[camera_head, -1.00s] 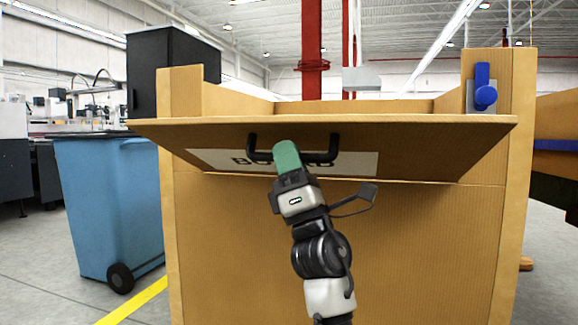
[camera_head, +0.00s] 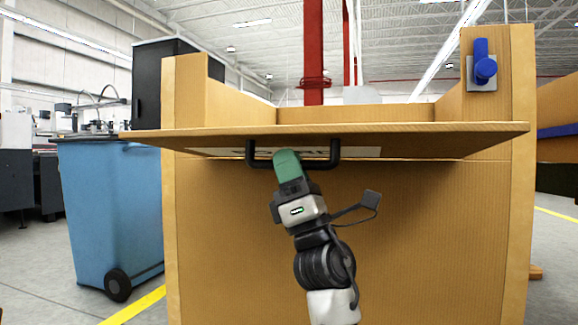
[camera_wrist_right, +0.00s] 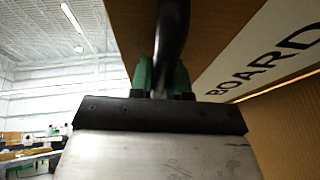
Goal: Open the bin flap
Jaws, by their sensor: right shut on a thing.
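The bin flap (camera_head: 450,140) is a wide brown panel across the upper front of the bin (camera_head: 430,240). It is tilted outward, close to level, and I see its edge and underside. A black handle (camera_head: 335,152) is fixed on its face, beside a white label partly hidden in the head view. The label (camera_wrist_right: 262,55) reads "BOARD" in the right wrist view. My right gripper (camera_head: 286,158), with green fingers, is shut on the handle, which runs between the fingers in the wrist view (camera_wrist_right: 163,78). My left gripper is not in view.
A blue wheeled bin (camera_head: 112,215) stands to the left, beyond a yellow floor line (camera_head: 135,305). A blue latch (camera_head: 485,65) sits on the bin's right post. A black cabinet (camera_head: 150,85) and a red column (camera_head: 313,50) are behind.

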